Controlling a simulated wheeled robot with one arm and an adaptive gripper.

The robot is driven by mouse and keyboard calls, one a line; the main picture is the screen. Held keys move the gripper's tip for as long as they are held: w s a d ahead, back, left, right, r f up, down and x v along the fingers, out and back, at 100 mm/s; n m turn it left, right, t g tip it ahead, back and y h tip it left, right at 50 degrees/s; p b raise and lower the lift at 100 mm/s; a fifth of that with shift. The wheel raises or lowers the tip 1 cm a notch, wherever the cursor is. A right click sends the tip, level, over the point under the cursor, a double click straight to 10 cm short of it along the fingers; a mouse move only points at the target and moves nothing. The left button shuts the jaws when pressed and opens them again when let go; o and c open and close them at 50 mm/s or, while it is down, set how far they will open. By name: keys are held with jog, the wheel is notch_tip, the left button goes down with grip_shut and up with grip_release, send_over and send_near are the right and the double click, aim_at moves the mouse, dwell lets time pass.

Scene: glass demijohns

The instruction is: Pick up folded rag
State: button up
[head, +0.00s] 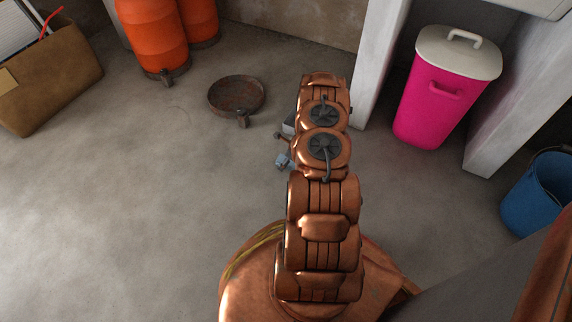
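My copper-coloured arm reaches up the middle of the head view and covers the floor behind it. A small pale blue-grey thing (284,161) shows at the left edge of the arm, low near the floor. It may be the folded rag, but it is too small and too covered to be sure. Small grey and brown parts show just above it beside the arm. I cannot tell whether they belong to my gripper. My gripper's fingers are not clearly seen, and what they hold, if anything, is hidden.
A round rusty pan (236,95) lies on the concrete floor. Orange cylinders (153,37) stand behind it, and a brown box (52,75) is at far left. A pink bin (446,88) stands between pale walls, with a blue bucket (538,195) at right. The left floor is clear.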

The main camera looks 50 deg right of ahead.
aim_at(282, 158)
jog(key=shift+c, duration=0.2)
jog(key=c, duration=1.2)
jog(key=shift+r, duration=0.1)
jog(key=shift+r, duration=0.2)
notch_tip(282, 158, up, 4)
jog(key=p, duration=0.2)
jog(key=shift+a+p, duration=0.1)
jog(key=shift+p, duration=0.3)
jog(key=s+p, duration=0.1)
jog(key=s, duration=0.4)
jog(key=s+p, duration=0.1)
jog(key=s, duration=0.4)
jog(key=s+p, duration=0.1)
jog(key=s, duration=0.5)
jog(key=shift+d+r+p, duration=0.25)
jog(key=shift+d+p, duration=0.05)
